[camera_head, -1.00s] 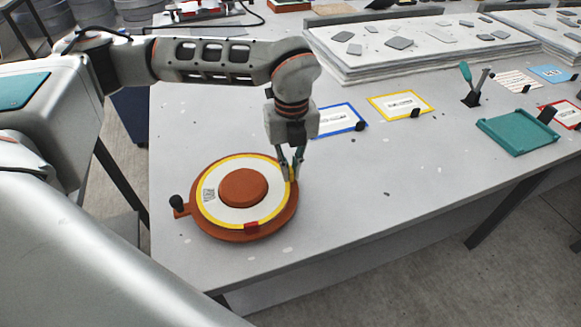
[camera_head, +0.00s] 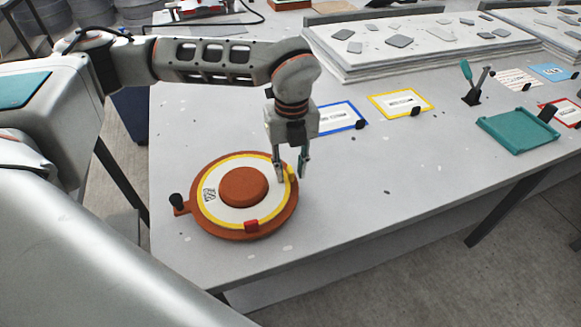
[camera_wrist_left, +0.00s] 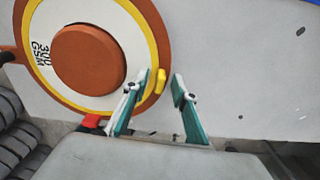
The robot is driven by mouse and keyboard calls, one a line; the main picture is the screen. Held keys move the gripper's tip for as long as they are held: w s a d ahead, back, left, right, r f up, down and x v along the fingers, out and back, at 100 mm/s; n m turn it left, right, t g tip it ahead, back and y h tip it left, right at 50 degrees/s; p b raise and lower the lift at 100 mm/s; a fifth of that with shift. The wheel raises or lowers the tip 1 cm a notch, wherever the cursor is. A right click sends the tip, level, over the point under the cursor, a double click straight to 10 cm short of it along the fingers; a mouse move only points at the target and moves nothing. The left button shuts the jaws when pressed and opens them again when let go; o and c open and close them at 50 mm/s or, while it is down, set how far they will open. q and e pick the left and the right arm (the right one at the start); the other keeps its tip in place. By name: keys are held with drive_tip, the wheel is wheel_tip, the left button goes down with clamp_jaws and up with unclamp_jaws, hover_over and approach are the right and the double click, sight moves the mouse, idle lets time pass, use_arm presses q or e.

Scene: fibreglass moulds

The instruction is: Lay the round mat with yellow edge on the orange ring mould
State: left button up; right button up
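The round mat with yellow edge (camera_head: 220,211) lies flat on the orange ring mould (camera_head: 290,213), around the mould's raised centre (camera_head: 244,187). The mat (camera_wrist_left: 46,70) also shows in the left wrist view, with dark print on its white face. A yellow tab (camera_wrist_left: 161,82) sticks out from its edge. My left gripper (camera_head: 291,177) is at the right rim of the mould, pointing down. Its two fingers stand apart on either side of the yellow tab, with a visible gap to the right finger. My right gripper is not in view.
A red block (camera_head: 251,226) sits at the mould's front edge, and a dark knob (camera_head: 176,201) at its left. Blue-edged (camera_head: 342,118) and yellow-edged (camera_head: 400,104) cards lie behind. A teal tray (camera_head: 517,132) is at right. The table between is mostly clear.

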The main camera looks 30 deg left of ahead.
use_arm(q)
wheel_tip(320, 180, up, 12)
idle(0.6)
idle(0.5)
